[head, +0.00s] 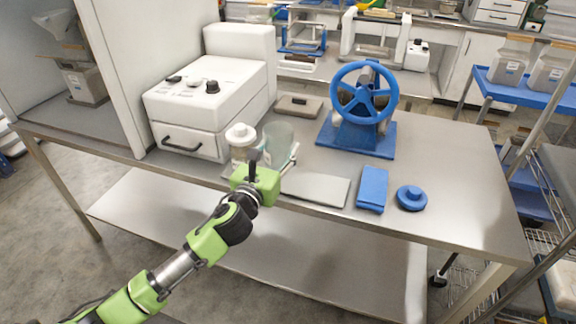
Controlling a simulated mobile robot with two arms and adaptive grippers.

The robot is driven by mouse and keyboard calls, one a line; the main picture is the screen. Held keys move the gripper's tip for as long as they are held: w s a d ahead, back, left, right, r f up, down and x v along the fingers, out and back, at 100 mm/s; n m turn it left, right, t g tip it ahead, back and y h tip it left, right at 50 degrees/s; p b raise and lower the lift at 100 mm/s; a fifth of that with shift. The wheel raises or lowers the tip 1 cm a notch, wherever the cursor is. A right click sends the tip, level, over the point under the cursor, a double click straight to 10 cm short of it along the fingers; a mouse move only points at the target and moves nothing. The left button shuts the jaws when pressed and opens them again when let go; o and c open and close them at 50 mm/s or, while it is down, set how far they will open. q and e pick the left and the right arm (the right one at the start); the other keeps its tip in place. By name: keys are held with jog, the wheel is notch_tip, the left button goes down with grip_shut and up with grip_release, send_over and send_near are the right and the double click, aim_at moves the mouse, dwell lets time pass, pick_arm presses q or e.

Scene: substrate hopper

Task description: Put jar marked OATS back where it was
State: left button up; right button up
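A clear jar with a white lid (238,136) stands on the steel table, just right of the white machine. No marking on it can be read from here, so I cannot tell if it is the OATS jar. A clear, greenish open vessel (279,140) stands right beside it. My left gripper (256,158) is at the front of these two, and its green body covers the lower part of the lidded jar. Its fingers are too small and overlapped to show whether they are open or hold anything. My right gripper is not in view.
A white machine (213,92) with a drawer stands at left. A blue hand-wheel device (358,134) stands at the back right. A grey flat plate (315,188), a blue block (372,187) and a blue round knob-topped piece (411,198) lie near the front edge. The table's right side is clear.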

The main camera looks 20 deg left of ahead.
pick_arm(q)
jog(key=f, duration=0.1)
jog(key=w+d+f, duration=0.1)
jog(key=w+f, duration=0.1)
jog(key=shift+d+f+b, duration=0.1)
jog(key=shift+d+b, duration=0.2)
jog(key=shift+d, duration=0.1)
jog(key=shift+f+b, duration=0.3)
jog(key=shift+f, duration=1.25)
jog(key=shift+f, duration=0.1)
jog(key=o, duration=1.3)
jog(key=s, duration=1.2)
jog(key=shift+a+b, duration=0.2)
jog(key=shift+b, duration=0.15)
